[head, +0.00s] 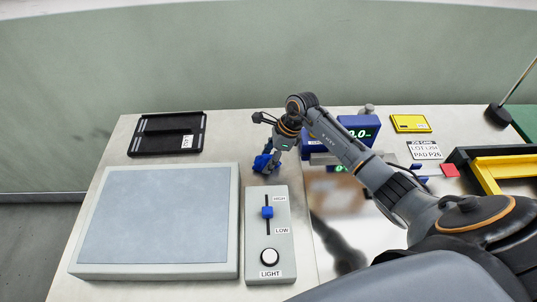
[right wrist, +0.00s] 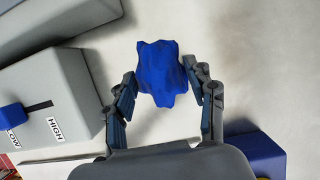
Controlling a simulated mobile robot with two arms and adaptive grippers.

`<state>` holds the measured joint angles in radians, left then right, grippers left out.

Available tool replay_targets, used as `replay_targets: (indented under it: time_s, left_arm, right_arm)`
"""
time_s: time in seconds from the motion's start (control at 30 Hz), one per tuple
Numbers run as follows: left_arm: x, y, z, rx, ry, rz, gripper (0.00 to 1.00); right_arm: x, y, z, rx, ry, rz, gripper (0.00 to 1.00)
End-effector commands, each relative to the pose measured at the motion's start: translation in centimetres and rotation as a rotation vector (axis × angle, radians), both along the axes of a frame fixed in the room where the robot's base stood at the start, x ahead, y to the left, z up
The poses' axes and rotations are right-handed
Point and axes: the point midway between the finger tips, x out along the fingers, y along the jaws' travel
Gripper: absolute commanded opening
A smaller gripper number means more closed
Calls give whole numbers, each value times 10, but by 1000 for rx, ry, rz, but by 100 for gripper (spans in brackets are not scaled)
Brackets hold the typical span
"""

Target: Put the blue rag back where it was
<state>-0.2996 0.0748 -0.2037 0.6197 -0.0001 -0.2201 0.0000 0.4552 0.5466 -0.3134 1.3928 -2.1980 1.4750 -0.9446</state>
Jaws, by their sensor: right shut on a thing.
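The blue rag (head: 263,163) is a small crumpled bundle near the middle of the table, just behind the grey control box. My right gripper (head: 272,158) points down at it and is shut on it. In the right wrist view the rag (right wrist: 160,75) sits between the two fingers of the right gripper (right wrist: 162,90), with pale tabletop around it. I cannot tell whether the rag touches the table. My left gripper is not in view.
The control box (head: 281,225) with a blue slider and a LIGHT button stands in front of the rag. A large grey panel (head: 155,215) lies to the left, a black tray (head: 167,133) at back left. A blue display unit (head: 359,130) stands right. Bare table (head: 230,140) lies behind the panel.

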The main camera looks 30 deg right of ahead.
Motion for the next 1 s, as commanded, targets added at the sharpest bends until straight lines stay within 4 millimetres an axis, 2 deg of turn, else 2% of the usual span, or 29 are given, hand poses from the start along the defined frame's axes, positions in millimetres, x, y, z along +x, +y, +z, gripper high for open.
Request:
replay_targets:
  time_s: [0.37, 0.4, 0.47, 0.5, 0.8, 0.9, 1.0]
  left_arm:
    - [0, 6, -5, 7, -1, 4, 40]
    - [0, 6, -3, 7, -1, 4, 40]
    - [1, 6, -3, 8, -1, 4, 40]
    - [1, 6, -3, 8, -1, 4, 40]
    - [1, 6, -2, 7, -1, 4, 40]
    - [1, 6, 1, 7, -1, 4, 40]
    - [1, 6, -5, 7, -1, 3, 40]
  right_arm:
    - [0, 0, -6, -1, -1, 1, 26]
    - [0, 0, -4, -1, -1, 1, 63]
    - [0, 0, -4, -1, -1, 1, 76]
    - [0, 0, -4, -1, -1, 1, 78]
    - [0, 0, -3, 0, 0, 1, 78]
    - [0, -1, 2, -1, -2, 0, 78]
    - [-1, -7, 13, -3, -4, 0, 78]
